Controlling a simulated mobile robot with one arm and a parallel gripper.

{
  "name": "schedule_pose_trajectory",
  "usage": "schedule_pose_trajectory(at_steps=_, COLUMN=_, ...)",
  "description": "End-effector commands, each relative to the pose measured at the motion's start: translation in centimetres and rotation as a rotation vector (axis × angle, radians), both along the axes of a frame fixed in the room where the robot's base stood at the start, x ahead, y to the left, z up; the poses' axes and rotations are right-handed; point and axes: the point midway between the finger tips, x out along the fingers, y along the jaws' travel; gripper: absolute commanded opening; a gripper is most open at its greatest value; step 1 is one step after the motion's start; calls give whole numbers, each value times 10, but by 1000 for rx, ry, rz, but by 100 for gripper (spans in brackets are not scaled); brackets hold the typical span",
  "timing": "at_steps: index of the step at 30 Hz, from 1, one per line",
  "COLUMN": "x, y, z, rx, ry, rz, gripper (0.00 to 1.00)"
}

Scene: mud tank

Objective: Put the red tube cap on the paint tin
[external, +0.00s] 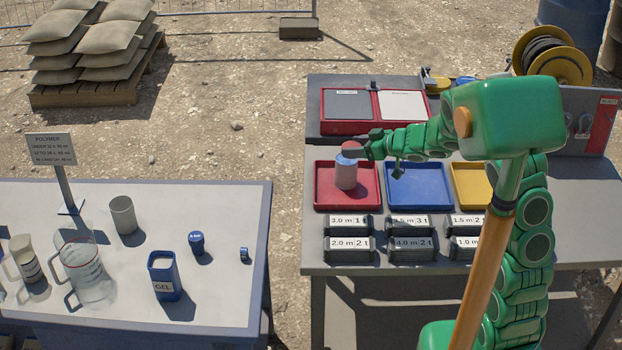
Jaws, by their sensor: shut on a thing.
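My gripper (354,149) is over the red tray, reaching in from the right. It is shut on the red tube cap (351,145), of which only a small red part shows between the fingers. A pale pinkish cylinder with a bluish top, which looks like the paint tin (346,177), stands upright in the red tray directly below my gripper. The cap is at or just above the tin's top; I cannot tell whether they touch.
The red tray (319,190), blue tray (418,205) and yellow tray (470,192) stand in a row. Several labelled dark blocks (349,249) lie in front. A red case (350,127) is behind. A separate left table (225,265) holds a grey cup (123,215), jugs and a gel container (164,276).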

Motion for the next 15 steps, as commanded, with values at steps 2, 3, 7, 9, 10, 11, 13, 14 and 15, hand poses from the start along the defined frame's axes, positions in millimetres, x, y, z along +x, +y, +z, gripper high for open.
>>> schedule_pose_trajectory(at_steps=2, x=6, y=-18, z=4, rx=1, ry=-1, rz=-17, gripper=32)
schedule_pose_trajectory(at_steps=3, x=8, y=-25, z=5, rx=1, ry=-2, rz=-23, gripper=32)
schedule_pose_trajectory(at_steps=7, x=12, y=-43, z=9, rx=2, ry=-2, rz=-39, gripper=32)
schedule_pose_trajectory(at_steps=9, x=13, y=-48, z=9, rx=2, ry=-2, rz=-42, gripper=32)
schedule_pose_trajectory(at_steps=10, x=13, y=-50, z=10, rx=2, ry=-3, rz=-43, gripper=32)
schedule_pose_trajectory(at_steps=11, x=13, y=-51, z=10, rx=2, ry=-2, rz=-44, gripper=32)
schedule_pose_trajectory(at_steps=13, x=16, y=-52, z=9, rx=1, ry=-2, rz=-46, gripper=32)
schedule_pose_trajectory(at_steps=14, x=17, y=-52, z=8, rx=1, ry=-2, rz=-46, gripper=32)
schedule_pose_trajectory(at_steps=15, x=20, y=-51, z=6, rx=2, ry=-1, rz=-45, gripper=32)
